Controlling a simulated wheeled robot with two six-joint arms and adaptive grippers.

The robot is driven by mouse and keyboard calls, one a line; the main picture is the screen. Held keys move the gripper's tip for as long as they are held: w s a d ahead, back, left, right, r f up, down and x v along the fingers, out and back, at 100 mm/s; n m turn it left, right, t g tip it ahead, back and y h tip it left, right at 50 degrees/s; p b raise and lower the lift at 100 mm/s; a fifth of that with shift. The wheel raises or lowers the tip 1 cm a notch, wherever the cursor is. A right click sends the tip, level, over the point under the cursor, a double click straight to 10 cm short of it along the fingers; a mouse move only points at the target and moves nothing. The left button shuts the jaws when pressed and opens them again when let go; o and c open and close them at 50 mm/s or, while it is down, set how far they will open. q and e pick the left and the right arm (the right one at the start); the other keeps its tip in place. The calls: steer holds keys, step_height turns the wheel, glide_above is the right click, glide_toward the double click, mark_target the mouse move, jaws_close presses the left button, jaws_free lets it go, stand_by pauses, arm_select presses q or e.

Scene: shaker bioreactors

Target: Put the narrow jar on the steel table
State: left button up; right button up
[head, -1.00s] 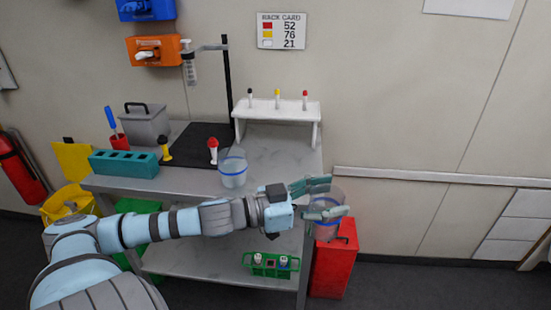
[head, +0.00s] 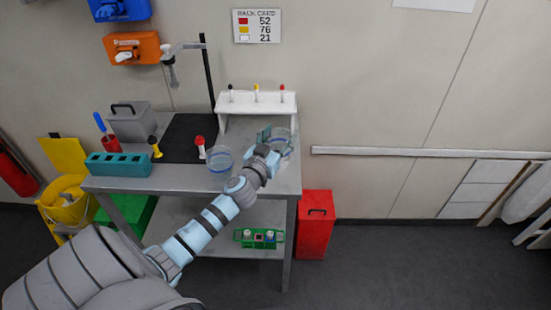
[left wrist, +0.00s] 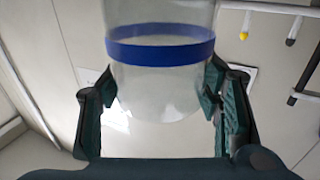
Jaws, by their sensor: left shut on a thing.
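A clear jar with a blue band (left wrist: 160,45) fills the middle of the left wrist view, with a teal finger against each side. In the head view my left gripper (head: 273,143) is shut on this jar (head: 284,141), over the right end of the steel table (head: 165,180). The gripper partly hides the jar there. I cannot tell whether its base touches the tabletop. A second clear jar with a blue band (head: 219,166) stands on the table just left of the gripper. Which jar is narrower is hard to judge. My right gripper is out of view.
A white rack (head: 258,107) with several capped vials stands behind the held jar. A red-capped item (head: 200,147), teal block (head: 118,166) and dark stand mat (head: 185,140) lie left. A green rack (head: 258,238) is on the lower shelf; a red bin (head: 315,225) stands right.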

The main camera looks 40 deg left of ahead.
arm_select(q)
step_height(320, 180, down, 8)
steer(key=b, duration=0.3)
steer(key=shift+r+b, duration=0.25)
steer(key=shift+b, duration=0.1)
steer(key=shift+r, duration=0.2)
steer(key=shift+f, duration=0.2)
steer(key=o, duration=1.2)
steer(key=shift+f, duration=0.1)
steer(key=shift+c, duration=0.2)
steer(key=o, duration=0.5)
steer(key=shift+c, duration=0.2)
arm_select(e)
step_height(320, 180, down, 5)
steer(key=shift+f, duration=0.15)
